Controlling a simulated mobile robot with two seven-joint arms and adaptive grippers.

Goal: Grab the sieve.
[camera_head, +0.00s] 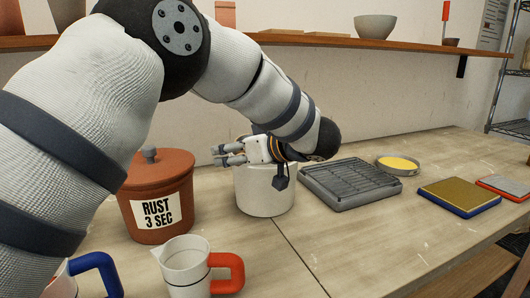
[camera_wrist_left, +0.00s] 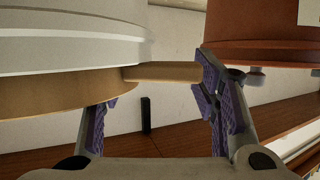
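My left gripper (camera_head: 229,154) is at the rim of the white pot (camera_head: 266,195), its fingers pointing left. In the left wrist view, which looks upside down, the fingers (camera_wrist_left: 158,104) are apart with no object clamped between them. There a tan round piece (camera_wrist_left: 60,95) with a flat tab (camera_wrist_left: 165,71) sits against the white pot (camera_wrist_left: 65,40); the tab reaches the right-hand finger. This tan piece may be the sieve, but I cannot tell. A shallow grey round pan with a yellow inside (camera_head: 398,164) is at the back right. My right gripper is not visible.
A terracotta jar labelled RUST 3 SEC (camera_head: 158,200) stands left of the pot. A white jug with a red handle (camera_head: 190,268) is in front. A grey rack tray (camera_head: 350,183) and a blue-edged pad (camera_head: 459,196) lie right.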

